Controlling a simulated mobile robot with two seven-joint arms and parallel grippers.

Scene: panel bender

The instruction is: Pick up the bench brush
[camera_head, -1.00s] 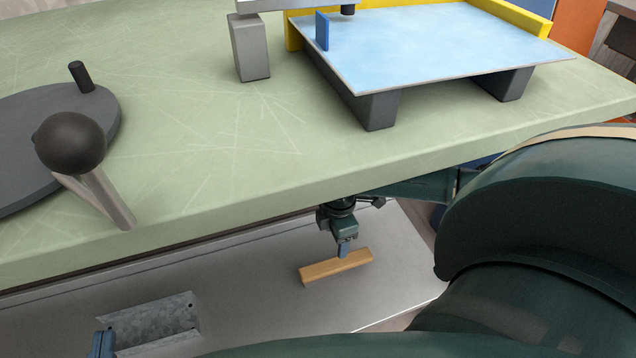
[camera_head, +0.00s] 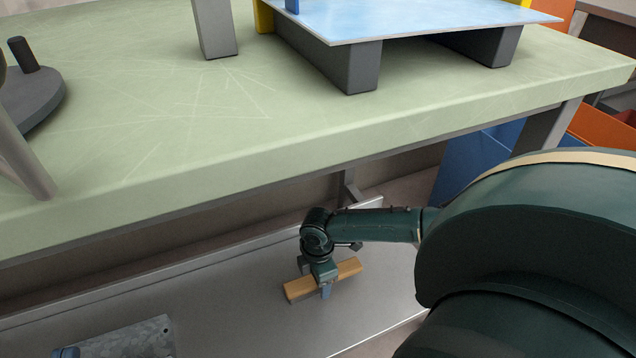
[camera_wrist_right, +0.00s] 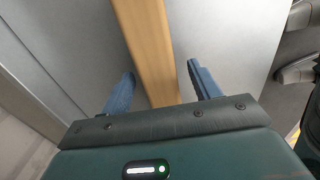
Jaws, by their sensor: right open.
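The bench brush (camera_head: 348,268) shows as a long wooden bar lying on a grey lower surface (camera_head: 240,315) below the green bench top; no bristles show. My right gripper (camera_head: 314,277) comes down over the brush from above, one blue finger on its near side. In the right wrist view the brush (camera_wrist_right: 150,50) runs between the two blue fingers of my right gripper (camera_wrist_right: 160,85), which are open with a gap on each side. Of what looks like my left gripper (camera_head: 67,352), only a blue tip shows at the bottom left edge.
The green bench top (camera_head: 260,110) overhangs behind my right gripper, its front edge close above. A galvanized metal piece (camera_head: 130,340) lies on the lower surface at the left. A blue-topped stand (camera_head: 420,20) is on the bench. Orange and blue bins (camera_head: 600,135) are at the right.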

